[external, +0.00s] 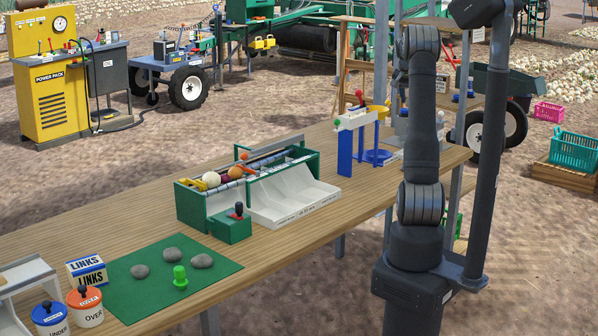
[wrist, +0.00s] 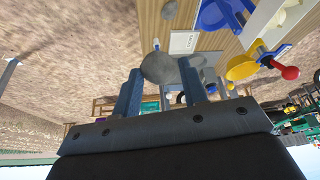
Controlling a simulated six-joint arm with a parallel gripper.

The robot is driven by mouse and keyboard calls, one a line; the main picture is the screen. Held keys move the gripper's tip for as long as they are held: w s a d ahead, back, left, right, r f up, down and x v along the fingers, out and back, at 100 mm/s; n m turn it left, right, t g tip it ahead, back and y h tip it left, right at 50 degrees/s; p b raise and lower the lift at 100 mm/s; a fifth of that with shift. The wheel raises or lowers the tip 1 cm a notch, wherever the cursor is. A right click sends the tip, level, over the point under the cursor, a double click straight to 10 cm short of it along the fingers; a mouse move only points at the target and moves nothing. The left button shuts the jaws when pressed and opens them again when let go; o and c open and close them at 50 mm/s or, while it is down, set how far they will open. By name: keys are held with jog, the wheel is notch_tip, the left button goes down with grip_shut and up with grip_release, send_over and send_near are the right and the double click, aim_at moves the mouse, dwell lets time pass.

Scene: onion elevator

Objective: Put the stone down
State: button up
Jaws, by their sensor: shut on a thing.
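In the wrist view my gripper (wrist: 160,90) is shut on a grey stone (wrist: 158,68), which sits between its two blue-grey fingers. Beyond the stone are the wooden table top (wrist: 210,42), a white label card (wrist: 184,42) and a blue ring-shaped piece (wrist: 215,14). I cannot tell whether the stone touches anything below it. In the external view the gripper and held stone are hidden behind my arm. Three other grey stones lie on the green mat: the left one (external: 140,271), the back one (external: 171,254) and the right one (external: 201,261).
A white and blue stand (external: 345,150) with a blue ring (external: 377,156) is at the table's far right end. A green sorting box (external: 205,205) with a white tray (external: 290,201) is mid-table.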

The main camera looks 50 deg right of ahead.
jog(key=w+a+n+t+y, duration=0.15)
jog(key=w+a+n, duration=0.55)
jog(key=w+a, duration=1.75)
jog(key=w+a+n+t+y, duration=0.1)
jog(key=w+a+n, duration=0.25)
jog(key=a, duration=1.45)
jog(key=w+a+n+t+y, duration=0.15)
jog(key=a+n, duration=0.25)
jog(key=a, duration=1.4)
jog(key=n+g+y, duration=0.2)
jog(key=n+y, duration=0.1)
jog(key=n, duration=0.7)
send_over(136, 303)
jog(key=s+d, duration=0.1)
jog(key=shift+m, duration=0.25)
notch_tip(136, 303, down, 25)
jog(key=shift+f, duration=2.1)
